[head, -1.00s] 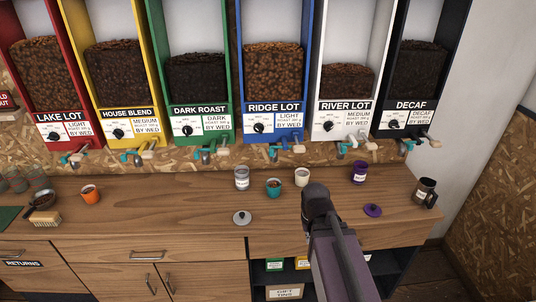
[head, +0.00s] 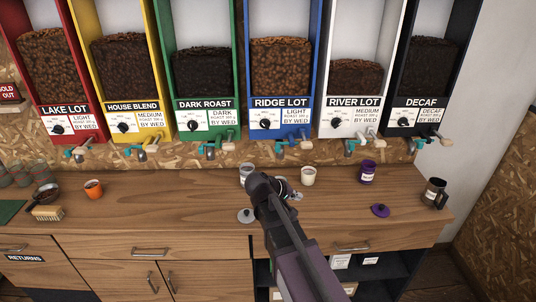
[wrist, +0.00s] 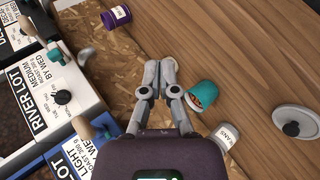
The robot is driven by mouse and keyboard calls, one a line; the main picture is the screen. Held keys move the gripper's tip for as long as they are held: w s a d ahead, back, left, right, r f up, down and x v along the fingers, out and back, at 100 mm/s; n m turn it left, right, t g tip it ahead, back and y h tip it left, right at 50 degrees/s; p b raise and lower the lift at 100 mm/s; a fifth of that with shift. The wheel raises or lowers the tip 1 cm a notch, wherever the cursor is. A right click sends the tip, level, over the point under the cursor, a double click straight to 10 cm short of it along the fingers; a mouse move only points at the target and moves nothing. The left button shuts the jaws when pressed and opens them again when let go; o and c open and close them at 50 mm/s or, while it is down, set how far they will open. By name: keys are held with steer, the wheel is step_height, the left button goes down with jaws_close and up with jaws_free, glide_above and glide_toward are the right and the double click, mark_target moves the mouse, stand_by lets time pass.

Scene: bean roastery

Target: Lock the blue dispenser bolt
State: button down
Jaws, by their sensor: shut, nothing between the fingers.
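The blue dispenser (head: 320,60), labelled RIDGE LOT, hangs on the wall at the middle right of the head view. Below its label is a small metal outlet with a teal part (head: 281,151) and a pale handle (head: 306,144) on its right. Part of the blue dispenser's label (wrist: 62,165) shows at the lower left of the wrist view. My gripper (wrist: 162,70) is shut and empty over the counter, in front of and below the blue dispenser, apart from its outlet. In the head view my own wrist largely hides the fingers.
The white RIVER LOT dispenser (head: 381,60) is just right of the blue one. A purple canister (head: 367,172) and loose lids (head: 380,210) are on the wooden counter (head: 160,215).

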steer(key=w+a+r+n+t+h+b, duration=0.1)
steer(key=w+a+r+n+t, duration=0.1)
steer(key=a, duration=0.6)
steer(key=w+a+r+n+t+h+b, duration=0.1)
steer(key=w+a+r+n+t+h, duration=0.1)
steer(key=w+a+r+t, duration=0.3)
steer(key=a+r+t, duration=0.1)
steer(key=a, duration=0.2)
steer(key=shift+w+r+n+h+b, duration=0.3)
steer(key=shift+n, duration=0.1)
steer(key=shift+w+d, duration=0.1)
steer(key=shift+d, duration=0.05)
steer(key=x, duration=0.9)
steer(key=shift+w+d, duration=0.2)
steer(key=shift+w, duration=0.05)
